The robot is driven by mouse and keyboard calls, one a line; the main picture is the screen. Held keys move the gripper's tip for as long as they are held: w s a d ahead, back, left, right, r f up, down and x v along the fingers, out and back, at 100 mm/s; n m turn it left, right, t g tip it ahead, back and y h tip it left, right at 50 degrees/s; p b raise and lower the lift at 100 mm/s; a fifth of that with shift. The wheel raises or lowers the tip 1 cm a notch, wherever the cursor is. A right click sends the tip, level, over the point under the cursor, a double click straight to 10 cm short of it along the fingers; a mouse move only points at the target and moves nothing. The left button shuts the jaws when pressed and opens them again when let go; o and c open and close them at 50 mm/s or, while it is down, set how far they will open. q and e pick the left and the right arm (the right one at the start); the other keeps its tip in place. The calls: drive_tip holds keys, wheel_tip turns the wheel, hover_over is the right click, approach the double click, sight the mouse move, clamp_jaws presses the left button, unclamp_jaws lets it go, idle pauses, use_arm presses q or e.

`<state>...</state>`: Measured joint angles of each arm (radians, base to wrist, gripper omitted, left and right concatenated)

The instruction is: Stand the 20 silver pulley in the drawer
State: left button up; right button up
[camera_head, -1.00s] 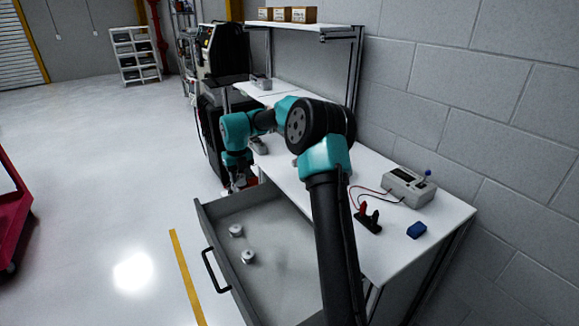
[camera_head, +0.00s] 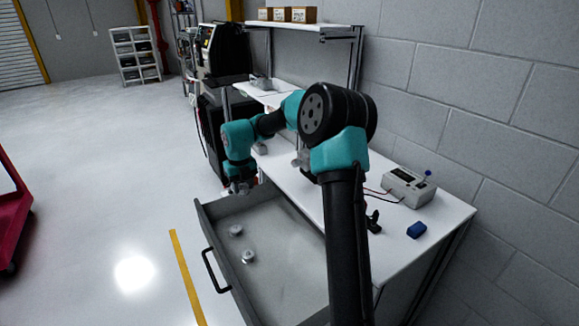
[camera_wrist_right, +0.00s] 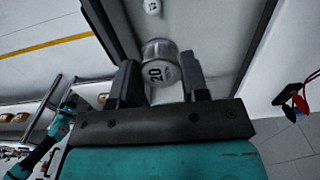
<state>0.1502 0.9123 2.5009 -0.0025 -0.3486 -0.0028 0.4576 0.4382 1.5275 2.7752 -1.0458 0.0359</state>
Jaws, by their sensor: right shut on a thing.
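My right gripper (camera_head: 241,187) is over the far left corner of the open drawer (camera_head: 285,262) in the head view. In the right wrist view my right gripper (camera_wrist_right: 158,82) is shut on the silver pulley (camera_wrist_right: 159,62), whose side reads "20". The pulley sits between the two dark fingers, above the drawer. Whether it touches the drawer floor cannot be told. In the head view it is too small to make out. Two other silver pulleys stand in the drawer, one farther (camera_head: 236,230) and one nearer (camera_head: 248,256). My left gripper is not seen.
The drawer's front has a black handle (camera_head: 214,271). The right and near parts of the drawer floor are bare.

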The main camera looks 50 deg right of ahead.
drive_tip(key=s+a, duration=0.5)
drive_tip(key=s, duration=0.3)
drive_tip(key=s+a, duration=0.5)
drive_tip(key=s, duration=0.3)
drive_tip(key=shift+s+a, duration=0.15)
drive_tip(key=shift+a, duration=0.1)
idle(1.5)
drive_tip(key=shift+f, duration=0.1)
drive_tip(key=shift+f, duration=12.5)
